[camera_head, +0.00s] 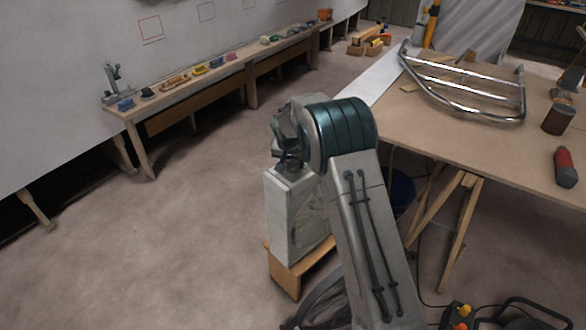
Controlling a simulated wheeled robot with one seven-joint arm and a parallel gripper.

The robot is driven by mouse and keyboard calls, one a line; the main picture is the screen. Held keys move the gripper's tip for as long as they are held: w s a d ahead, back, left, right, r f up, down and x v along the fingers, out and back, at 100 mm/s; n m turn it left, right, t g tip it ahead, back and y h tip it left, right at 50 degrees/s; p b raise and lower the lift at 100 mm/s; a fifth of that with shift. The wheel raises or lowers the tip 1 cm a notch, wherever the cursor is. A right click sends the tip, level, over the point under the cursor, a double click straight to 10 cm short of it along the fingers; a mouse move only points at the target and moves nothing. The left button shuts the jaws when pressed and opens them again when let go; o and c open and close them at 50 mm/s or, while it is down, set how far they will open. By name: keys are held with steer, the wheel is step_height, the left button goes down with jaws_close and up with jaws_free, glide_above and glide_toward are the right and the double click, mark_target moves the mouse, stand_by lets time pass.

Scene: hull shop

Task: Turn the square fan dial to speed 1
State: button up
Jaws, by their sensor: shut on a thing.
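The square fan (279,218) is a pale box with a round grille on its right-hand face. It stands upright on a wooden stand, just left of my forearm. My gripper (288,165) points down at the top of the fan and meets it there, shut on the dial. The dial itself is hidden by the gripper, so its setting cannot be read. My forearm and wrist cover part of the fan's right side.
The wooden stand (287,279) sits on open floor, with free room to the left. A worktable (480,150) with a chromed tubular frame (470,92) is at the right. A long bench (215,78) with small coloured items runs along the wall. Cables lie near the stand.

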steer(key=shift+a+m+g+h+b, duration=0.15)
steer(key=shift+m+h+b, duration=0.2)
steer(key=shift+m, duration=0.7)
steer(key=shift+m+g+h+b, duration=0.2)
steer(key=shift+m+h, duration=0.25)
steer(key=shift+m, duration=0.6)
steer(key=o, duration=1)
steer(key=v, duration=1.3)
steer(key=shift+s+r+p, duration=0.1)
steer(key=shift+r+p, duration=0.2)
steer(key=shift+r, duration=0.1)
